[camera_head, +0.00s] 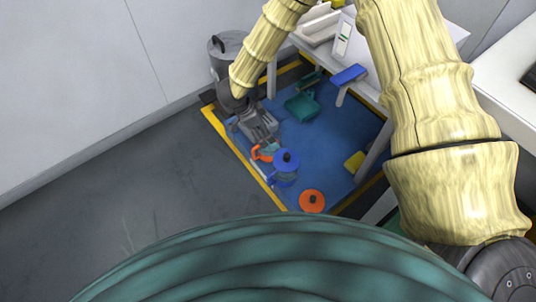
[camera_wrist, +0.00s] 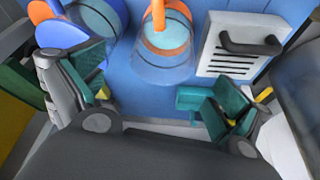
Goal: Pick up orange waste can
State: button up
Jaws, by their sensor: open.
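The orange waste can (camera_wrist: 165,42) shows in the wrist view, with an orange rim and handle and a clear body, standing on the blue floor. It is beyond and between the spread fingers of my gripper (camera_wrist: 155,95), which is open and empty, and I see no finger touching it. In the head view, an orange part (camera_head: 263,153) shows just beyond my gripper (camera_head: 262,136); the rest is partly hidden. A can with a blue lid (camera_head: 285,160) stands right beside it. It also shows near my left finger in the wrist view (camera_wrist: 62,34).
A round orange lid (camera_head: 312,201) is at the mat's near edge. A white slotted box with a black handle (camera_wrist: 240,45) is right of the can. A teal dustpan (camera_head: 301,105), a grey bin (camera_head: 228,50) and a white table (camera_head: 365,60) stand farther back. Grey floor at left is clear.

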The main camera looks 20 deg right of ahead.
jog(key=b+x, duration=0.1)
jog(key=x, duration=0.1)
jog(key=b+x, duration=0.2)
jog(key=x, duration=0.1)
jog(key=b+x, duration=0.2)
jog(key=x, duration=0.1)
jog(key=shift+w+a+f, duration=0.15)
jog(key=shift+a+f, duration=0.1)
jog(key=shift+a, duration=0.1)
jog(key=shift+b+x, duration=1.1)
jog(key=shift+x, duration=0.25)
jog(key=shift+c, duration=0.4)
jog(key=c, duration=1.2)
